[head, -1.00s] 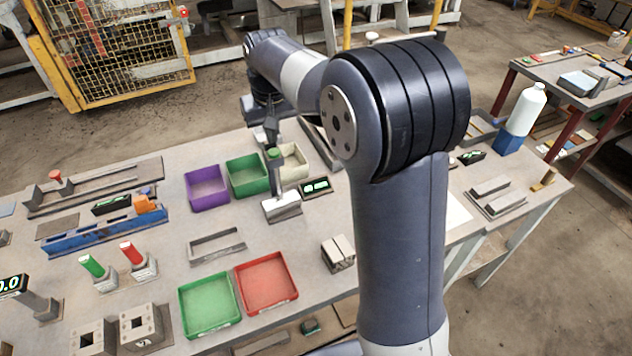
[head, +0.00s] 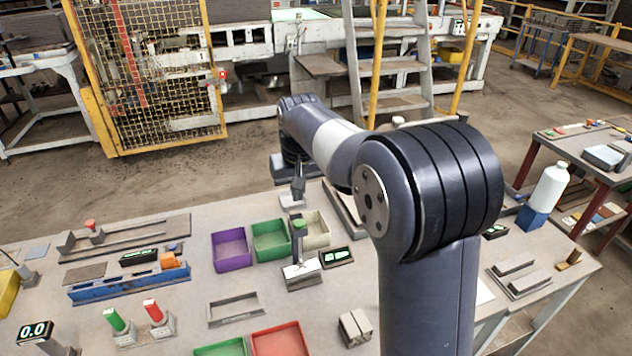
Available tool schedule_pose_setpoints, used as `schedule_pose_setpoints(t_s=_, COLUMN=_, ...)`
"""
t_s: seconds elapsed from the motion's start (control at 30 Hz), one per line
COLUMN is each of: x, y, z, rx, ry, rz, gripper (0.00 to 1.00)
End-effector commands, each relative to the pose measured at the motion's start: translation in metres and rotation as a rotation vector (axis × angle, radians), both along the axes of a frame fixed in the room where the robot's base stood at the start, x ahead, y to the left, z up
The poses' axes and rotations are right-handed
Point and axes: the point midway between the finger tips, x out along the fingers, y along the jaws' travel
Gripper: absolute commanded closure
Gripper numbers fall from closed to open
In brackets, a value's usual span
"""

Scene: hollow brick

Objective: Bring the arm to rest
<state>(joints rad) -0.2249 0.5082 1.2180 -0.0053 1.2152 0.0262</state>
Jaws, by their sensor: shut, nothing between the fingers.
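My gripper (head: 298,193) hangs at the end of my bent arm, above the far part of the bench (head: 190,300). It is small and dark in the head view, and its fingers look closed with nothing held. It is just behind and above a green-topped post on a metal base (head: 301,272), with a small gap between them in the picture. A cream bin (head: 318,240) and a dark green bin (head: 271,241) stand close below it. My upper arm hides part of the bench's right side.
A purple bin (head: 231,249) stands left of the green one. A small display (head: 336,257) lies beside the post. A blue rail (head: 130,284), red and green handles and a metal frame (head: 235,309) lie nearer. A white bottle (head: 549,187) stands at the right.

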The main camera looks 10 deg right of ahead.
Motion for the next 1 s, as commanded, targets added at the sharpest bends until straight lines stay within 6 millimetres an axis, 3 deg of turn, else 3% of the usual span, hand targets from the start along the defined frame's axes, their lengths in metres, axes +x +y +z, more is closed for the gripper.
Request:
schedule_pose_setpoints(t_s=0.7, x=0.000, y=0.000, z=-0.066, rx=0.000, ry=0.000, rz=0.000, gripper=1.00)
schedule_pose_setpoints(t_s=1.0, x=0.000, y=0.000, z=-0.066, rx=0.000, ry=0.001, rz=0.000, gripper=1.00)
